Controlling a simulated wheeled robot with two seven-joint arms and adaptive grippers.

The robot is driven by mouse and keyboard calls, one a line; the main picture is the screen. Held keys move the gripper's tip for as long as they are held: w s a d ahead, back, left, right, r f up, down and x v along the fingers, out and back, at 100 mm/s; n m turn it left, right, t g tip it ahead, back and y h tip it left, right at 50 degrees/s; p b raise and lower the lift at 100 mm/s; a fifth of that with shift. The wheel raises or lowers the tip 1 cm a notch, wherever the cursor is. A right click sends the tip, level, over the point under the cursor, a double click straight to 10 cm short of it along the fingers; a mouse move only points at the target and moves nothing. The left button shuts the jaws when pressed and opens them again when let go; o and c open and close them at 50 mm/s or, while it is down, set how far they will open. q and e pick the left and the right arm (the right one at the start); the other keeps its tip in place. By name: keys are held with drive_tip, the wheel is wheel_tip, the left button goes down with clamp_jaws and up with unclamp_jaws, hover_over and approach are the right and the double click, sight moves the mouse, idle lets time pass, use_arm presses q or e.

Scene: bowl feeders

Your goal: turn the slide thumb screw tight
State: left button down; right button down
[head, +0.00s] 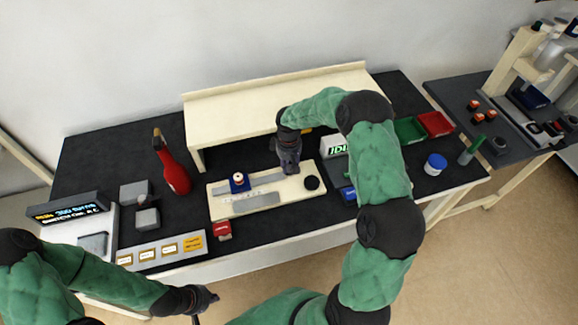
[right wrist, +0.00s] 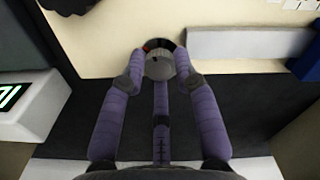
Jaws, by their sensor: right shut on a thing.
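A cream board (head: 218,211) on the black bench carries a blue slide block (head: 239,182) with a white and red top, a metal strip (head: 255,203) and a black round knob (head: 312,183). My right gripper (head: 289,167) is over the board between the blue block and the black knob. In the right wrist view its purple fingers are shut on a grey round knob (right wrist: 160,66), apparently the thumb screw, with red and black parts behind it. The gripper hides this knob in the head view. My left gripper (head: 207,298) is low in front of the bench, away from the board; its jaws are unclear.
A cream raised shelf (head: 260,112) stands behind the board. A lit display (head: 334,146) is close to the right gripper. Green (head: 409,130) and red (head: 436,123) bins are at right.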

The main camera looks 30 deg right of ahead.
sight(289, 167)
drive_tip(key=shift+m+b, duration=0.3)
drive_tip(key=shift+m, duration=1.2)
drive_tip(key=c, duration=0.9)
unclamp_jaws()
drive_tip(key=shift+c, duration=0.2)
wheel_tip(289, 167, up, 12)
